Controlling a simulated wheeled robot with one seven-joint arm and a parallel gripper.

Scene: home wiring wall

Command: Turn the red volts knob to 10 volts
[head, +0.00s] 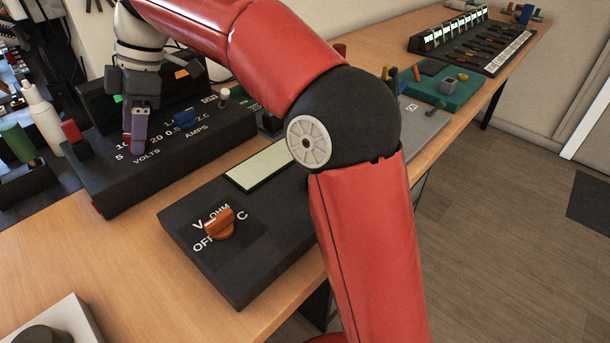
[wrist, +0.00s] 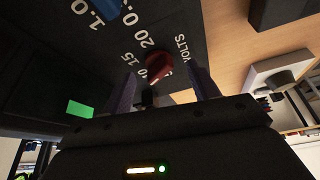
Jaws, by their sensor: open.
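The black power supply box (head: 180,160) lies on the wooden bench, with white VOLTS and AMPS markings. The red volts knob (wrist: 159,67) shows in the wrist view, between the two finger ends, with a visible gap on each side; contact is not apparent. Its pointer direction is not clear; numbers such as 10, 15 and 20 show around it. In the head view my gripper hides it. My gripper (head: 137,135) is open, its purple fingers pointing down at the volts dial; it also shows in the wrist view (wrist: 162,80). The blue amps knob (head: 184,118) sits to the right.
A dark meter (head: 240,275) with an orange selector knob (head: 219,224) stands in front, partly covered by my arm. Bare bench (head: 115,260) shows at the front left.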

